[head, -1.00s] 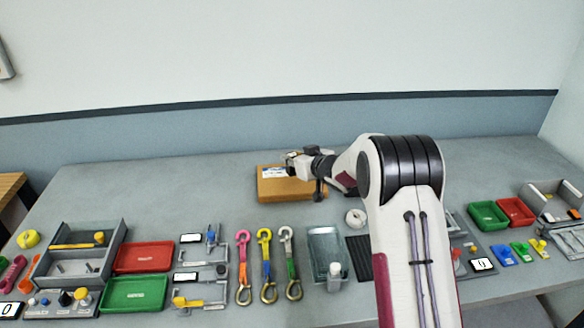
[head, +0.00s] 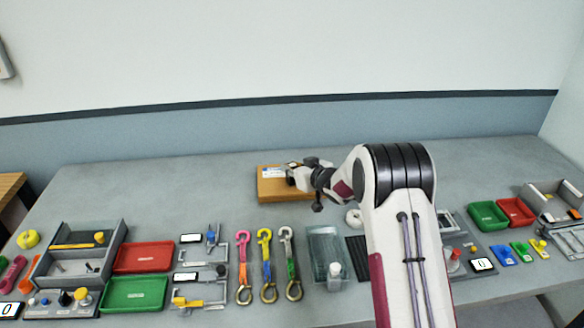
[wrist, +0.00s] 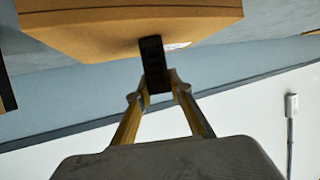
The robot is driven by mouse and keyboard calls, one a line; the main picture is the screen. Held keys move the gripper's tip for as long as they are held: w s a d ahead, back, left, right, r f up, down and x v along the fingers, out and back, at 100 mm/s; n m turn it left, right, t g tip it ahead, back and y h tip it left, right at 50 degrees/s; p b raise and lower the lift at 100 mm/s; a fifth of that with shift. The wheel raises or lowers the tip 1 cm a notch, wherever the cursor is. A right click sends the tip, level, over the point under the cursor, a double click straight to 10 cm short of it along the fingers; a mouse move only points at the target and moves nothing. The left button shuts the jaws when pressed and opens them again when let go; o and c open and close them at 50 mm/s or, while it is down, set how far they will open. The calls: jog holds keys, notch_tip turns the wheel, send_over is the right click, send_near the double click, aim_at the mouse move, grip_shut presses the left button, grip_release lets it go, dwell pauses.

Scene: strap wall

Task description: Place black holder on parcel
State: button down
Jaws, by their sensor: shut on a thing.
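The parcel (head: 283,191) is a brown box with a white label, lying on the far part of the table near the middle. It fills the top of the wrist view (wrist: 90,32). My gripper (wrist: 157,86) is shut on the black holder (wrist: 153,62), a dark narrow piece between its two fingertips. The holder's far end overlaps the parcel's edge in the wrist view; I cannot tell whether they touch. In the head view my gripper (head: 291,173) is over the parcel's upper right part, and the holder is too small to make out there.
Several hooked straps (head: 265,265) lie in front of the parcel. A clear tray (head: 321,245) and a white roll (head: 354,218) are to their right. Red (head: 144,256) and green (head: 133,294) trays stand left. The table behind and left of the parcel is clear.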

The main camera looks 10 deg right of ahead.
jog(key=c, duration=1.8)
grip_release()
jog(key=shift+f, duration=0.1)
jog(key=shift+r, duration=0.2)
jog(key=shift+v, duration=6)
jog(key=shift+d+r, duration=0.1)
jog(key=shift+r, duration=0.05)
